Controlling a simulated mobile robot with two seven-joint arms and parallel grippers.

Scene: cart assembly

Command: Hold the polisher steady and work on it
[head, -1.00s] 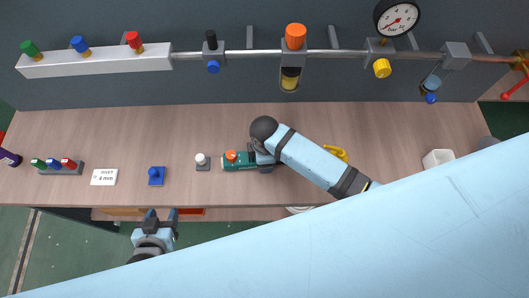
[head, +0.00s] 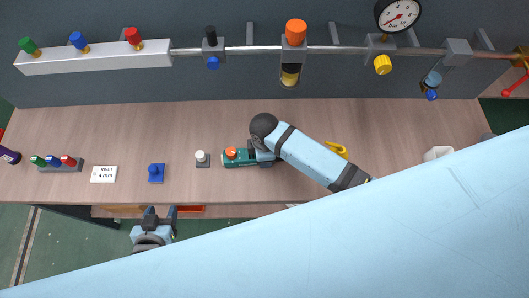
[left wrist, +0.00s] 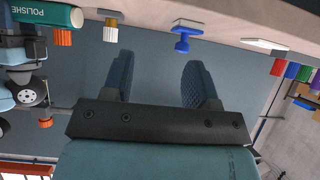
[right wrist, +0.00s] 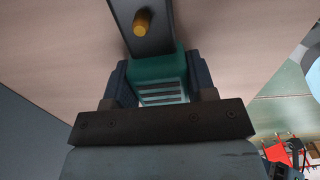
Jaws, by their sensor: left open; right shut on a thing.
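The polisher (head: 236,160) is a green tool with an orange cap, lying on the wooden bench. Its lettering shows in part at the top left of the left wrist view (left wrist: 42,16). My right gripper (head: 264,160) is shut on its right end. In the right wrist view the slotted green body (right wrist: 160,88) sits between the two fingers. The arm hides part of that grip in the head view. My left gripper (head: 161,211) is open and empty at the bench's front edge, left of the polisher and apart from it. Its spread fingers also show in the left wrist view (left wrist: 157,75).
On the bench left of the polisher stand a white-knobbed piece (head: 201,158), a blue piece (head: 156,173), a label card (head: 104,174) and a rack of coloured caps (head: 58,163). A pipe with valves and a gauge (head: 397,16) runs along the wall. My arm covers the lower right.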

